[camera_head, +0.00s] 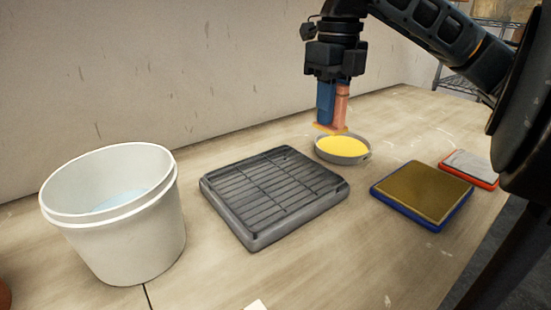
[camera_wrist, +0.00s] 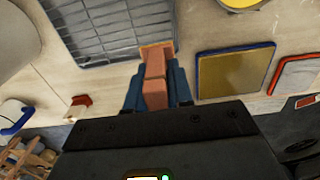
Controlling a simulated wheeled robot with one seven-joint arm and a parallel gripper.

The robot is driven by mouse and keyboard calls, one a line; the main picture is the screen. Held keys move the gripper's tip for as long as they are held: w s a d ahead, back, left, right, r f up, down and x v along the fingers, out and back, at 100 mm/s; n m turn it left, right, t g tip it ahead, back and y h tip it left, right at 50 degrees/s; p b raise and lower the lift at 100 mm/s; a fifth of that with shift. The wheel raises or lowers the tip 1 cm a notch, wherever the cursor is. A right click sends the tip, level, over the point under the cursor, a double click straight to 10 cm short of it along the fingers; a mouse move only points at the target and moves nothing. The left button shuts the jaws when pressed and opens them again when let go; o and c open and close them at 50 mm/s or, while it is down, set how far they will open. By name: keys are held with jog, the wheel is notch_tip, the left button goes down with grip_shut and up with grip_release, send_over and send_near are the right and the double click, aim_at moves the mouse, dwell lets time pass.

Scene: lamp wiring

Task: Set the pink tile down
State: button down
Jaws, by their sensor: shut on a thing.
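My gripper (camera_head: 333,112), with blue fingers, is shut on the pink tile (camera_head: 342,104), which hangs down between them. In the wrist view the pink tile (camera_wrist: 153,66) sits between the two blue fingers, its far end showing an orange-yellow edge. In the head view this lower edge appears just above and behind the left rim of a round grey dish (camera_head: 343,157) with yellow content. The tile looks held above the table; the exact gap to the surface cannot be told.
A grey grooved rack (camera_head: 270,190) lies mid-table, with a white bucket (camera_head: 130,235) holding pale blue liquid to its left. A blue-edged brown-gold pad (camera_head: 422,190) and a red-edged grey pad (camera_head: 469,166) lie at right. Bare table (camera_head: 340,260) shows in front.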

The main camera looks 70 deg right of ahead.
jog(key=w+a+f, duration=0.1)
jog(key=w+f, duration=0.1)
jog(key=w, duration=0.1)
jog(key=w+a+f, duration=0.1)
jog(key=w+f, duration=0.1)
jog(key=w, duration=0.1)
jog(key=w+a+f, duration=0.1)
jog(key=w+f, duration=0.1)
jog(key=w, duration=0.1)
jog(key=shift+w, duration=0.25)
jog(key=shift+w+a+f+b, duration=0.1)
jog(key=shift+f+b, duration=0.25)
jog(key=shift+f, duration=1.7)
jog(key=shift+f, duration=0.15)
jog(key=c, duration=1)
grip_release()
notch_tip(320, 180, up, 12)
jog(key=p, duration=0.1)
jog(key=shift+r, duration=0.2)
